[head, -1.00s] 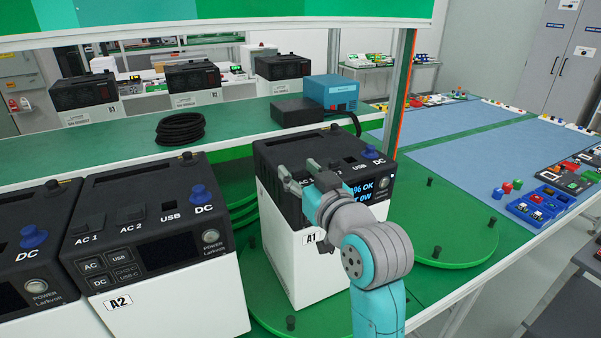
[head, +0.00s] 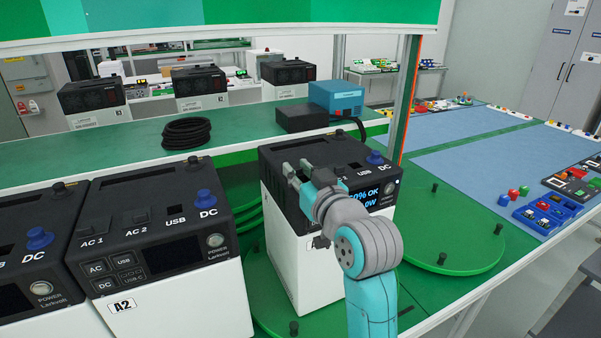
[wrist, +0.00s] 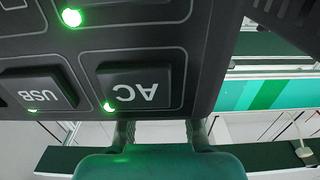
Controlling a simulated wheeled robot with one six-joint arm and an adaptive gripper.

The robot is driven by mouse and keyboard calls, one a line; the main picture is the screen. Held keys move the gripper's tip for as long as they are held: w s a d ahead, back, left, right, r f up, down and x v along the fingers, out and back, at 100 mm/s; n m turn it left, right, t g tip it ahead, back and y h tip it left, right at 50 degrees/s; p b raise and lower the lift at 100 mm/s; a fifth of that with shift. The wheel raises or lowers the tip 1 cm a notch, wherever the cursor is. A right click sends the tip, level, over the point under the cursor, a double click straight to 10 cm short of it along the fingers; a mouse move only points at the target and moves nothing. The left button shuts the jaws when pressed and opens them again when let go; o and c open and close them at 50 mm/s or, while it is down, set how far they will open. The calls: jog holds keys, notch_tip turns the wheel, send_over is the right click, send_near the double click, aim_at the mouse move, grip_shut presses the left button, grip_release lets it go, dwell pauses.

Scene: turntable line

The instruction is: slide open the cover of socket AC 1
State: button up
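The power station A1 (head: 285,232) stands on a green turntable, with a black top and a lit display (head: 364,194). My gripper (head: 298,167) is over the left part of its top, around socket AC 1. It hides the AC labels and covers, so I cannot tell whether the AC 1 cover is open or touched. Its two fingers are apart with nothing visible between them. In the wrist view, the front panel shows upside down with an AC button (wrist: 140,87) and a USB button (wrist: 38,90), green lights lit. The fingers (wrist: 160,132) pass behind the panel's edge, tips hidden.
Station A2 (head: 180,287) stands close on the left, with another unit beyond it. A blue DC knob (head: 375,158) rises at A1's right. A cable coil (head: 187,133) and a teal box (head: 333,96) sit on the shelf behind. The turntable at right (head: 455,225) is clear apart from pegs.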

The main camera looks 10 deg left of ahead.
jog(key=shift+o, duration=1.3)
jog(key=shift+s, duration=0.1)
jog(key=v, duration=1.2)
